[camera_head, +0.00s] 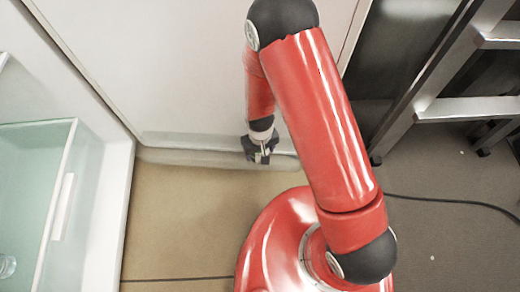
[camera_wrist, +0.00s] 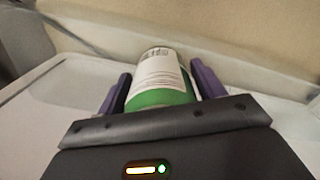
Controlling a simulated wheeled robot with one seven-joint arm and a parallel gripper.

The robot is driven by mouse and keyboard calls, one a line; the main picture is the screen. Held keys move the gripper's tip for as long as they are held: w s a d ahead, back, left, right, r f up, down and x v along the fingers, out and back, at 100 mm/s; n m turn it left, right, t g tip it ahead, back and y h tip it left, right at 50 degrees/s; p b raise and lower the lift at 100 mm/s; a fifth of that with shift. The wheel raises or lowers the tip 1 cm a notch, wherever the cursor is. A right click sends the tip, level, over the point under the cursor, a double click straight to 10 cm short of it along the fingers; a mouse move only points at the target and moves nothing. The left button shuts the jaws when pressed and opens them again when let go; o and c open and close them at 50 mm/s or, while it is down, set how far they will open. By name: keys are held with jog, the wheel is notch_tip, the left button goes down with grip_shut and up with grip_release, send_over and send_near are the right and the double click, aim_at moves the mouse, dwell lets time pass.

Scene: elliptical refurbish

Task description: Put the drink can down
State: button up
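The drink can (camera_wrist: 160,78) shows in the wrist view, with a white label with a barcode and a green band. It lies between the two purple fingers of my gripper (camera_wrist: 161,85), which appear to be closed on its sides. In the head view my gripper (camera_head: 261,150) hangs down low in front of a large white panel, close to its bottom edge. The can cannot be clearly made out there.
The white panel (camera_head: 200,75) stands behind my gripper above a tan floor (camera_head: 185,215). A glass-sided white case (camera_head: 70,190) is at the left. A metal ladder-like frame (camera_head: 440,85) and a dark cable (camera_head: 450,200) are at the right.

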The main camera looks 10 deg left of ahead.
jog(key=shift+o, duration=1.1)
notch_tip(320, 180, up, 12)
jog(key=shift+r+p, duration=0.2)
jog(key=shift+p, duration=1.05)
